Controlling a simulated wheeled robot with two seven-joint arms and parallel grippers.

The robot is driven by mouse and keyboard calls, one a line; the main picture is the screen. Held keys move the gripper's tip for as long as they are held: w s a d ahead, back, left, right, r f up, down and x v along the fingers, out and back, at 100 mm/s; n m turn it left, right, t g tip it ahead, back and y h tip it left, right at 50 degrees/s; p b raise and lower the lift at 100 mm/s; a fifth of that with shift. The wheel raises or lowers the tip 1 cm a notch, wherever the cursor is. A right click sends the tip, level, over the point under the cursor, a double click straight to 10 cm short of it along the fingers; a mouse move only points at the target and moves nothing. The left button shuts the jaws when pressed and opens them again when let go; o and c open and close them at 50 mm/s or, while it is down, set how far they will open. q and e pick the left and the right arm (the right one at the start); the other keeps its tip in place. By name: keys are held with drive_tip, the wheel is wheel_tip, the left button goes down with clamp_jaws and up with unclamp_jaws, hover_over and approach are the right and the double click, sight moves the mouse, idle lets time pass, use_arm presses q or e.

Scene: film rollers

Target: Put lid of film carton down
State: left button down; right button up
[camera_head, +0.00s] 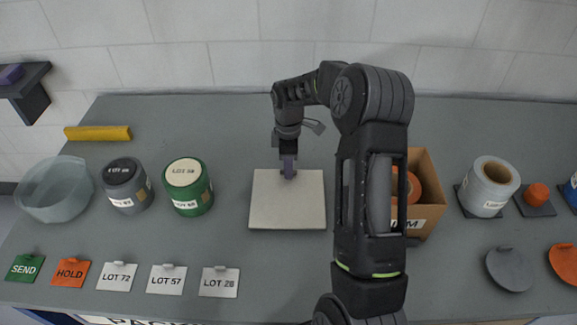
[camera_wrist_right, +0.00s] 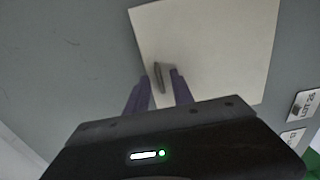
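The lid (camera_head: 288,215) is a pale, thin square plate with a small grey tab on it. It appears to lie flat on the grey table in the head view; it also shows in the right wrist view (camera_wrist_right: 215,50). My right gripper (camera_head: 289,172) points down at the lid's far edge. In the wrist view its two fingers (camera_wrist_right: 160,78) are apart, with the tab (camera_wrist_right: 159,77) in the gap between their tips, seemingly clear of both. The film carton (camera_head: 428,175) stands open to the right, partly hidden by my arm, with an orange roll inside. My left gripper is not in view.
A grey tin (camera_head: 126,188), a green tin (camera_head: 187,190) and a glass bowl (camera_head: 54,195) stand left of the lid. Tags, including a LOT 28 tag (camera_head: 219,283), line the front. A silver roll (camera_head: 490,190) and a grey disc (camera_head: 510,270) are at right.

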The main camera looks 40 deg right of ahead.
wheel_tip(320, 180, up, 12)
drive_tip(key=b, duration=0.1)
drive_tip(key=shift+f, duration=0.15)
idle(0.6)
